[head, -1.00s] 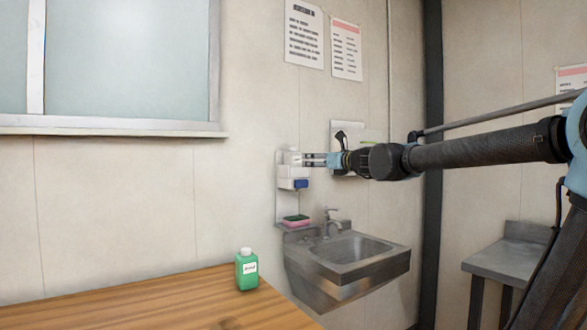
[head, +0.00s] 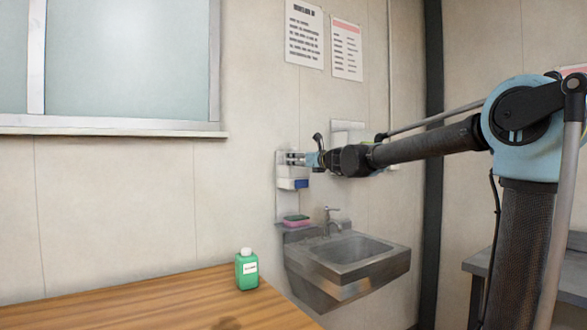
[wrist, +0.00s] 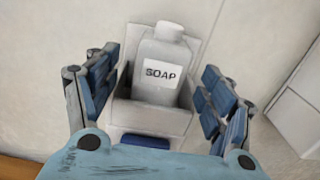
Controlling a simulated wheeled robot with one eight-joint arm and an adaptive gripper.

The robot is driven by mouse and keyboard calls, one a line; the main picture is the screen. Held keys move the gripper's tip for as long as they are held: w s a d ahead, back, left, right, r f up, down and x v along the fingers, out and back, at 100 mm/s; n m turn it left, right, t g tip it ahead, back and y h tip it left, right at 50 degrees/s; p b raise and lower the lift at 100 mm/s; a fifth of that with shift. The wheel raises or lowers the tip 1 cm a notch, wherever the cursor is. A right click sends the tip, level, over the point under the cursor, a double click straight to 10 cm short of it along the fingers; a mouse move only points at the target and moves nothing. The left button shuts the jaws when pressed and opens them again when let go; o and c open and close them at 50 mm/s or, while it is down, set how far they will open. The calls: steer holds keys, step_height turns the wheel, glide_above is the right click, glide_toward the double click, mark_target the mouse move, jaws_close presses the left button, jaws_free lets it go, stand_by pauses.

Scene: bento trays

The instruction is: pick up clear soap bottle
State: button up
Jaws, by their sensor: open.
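The clear soap bottle (wrist: 158,68) looks pale grey, with a white cap and a "SOAP" label. It stands upright in a white wall holder (wrist: 150,118), which covers its lower part. My gripper (wrist: 160,72) is open, with one blue finger on each side of the bottle and holder. I see a gap on both sides, so the fingers do not appear to touch the bottle.
A green bottle (head: 247,270) stands on the wooden table (head: 170,300) at the lower left. Below the holder are a pink-and-green sponge (head: 296,219) and a metal sink (head: 345,262) with a tap (head: 329,219). The wall is close behind the holder.

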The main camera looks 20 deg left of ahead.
steer(key=shift+r+x, duration=0.1)
steer(key=shift+x, duration=1.25)
steer(key=shift+r+x, duration=0.15)
steer(key=shift+x, duration=1.2)
steer(key=shift+w+d, duration=0.1)
steer(key=shift+w, duration=0.05)
steer(key=shift+c, duration=0.6)
steer(key=c, duration=0.9)
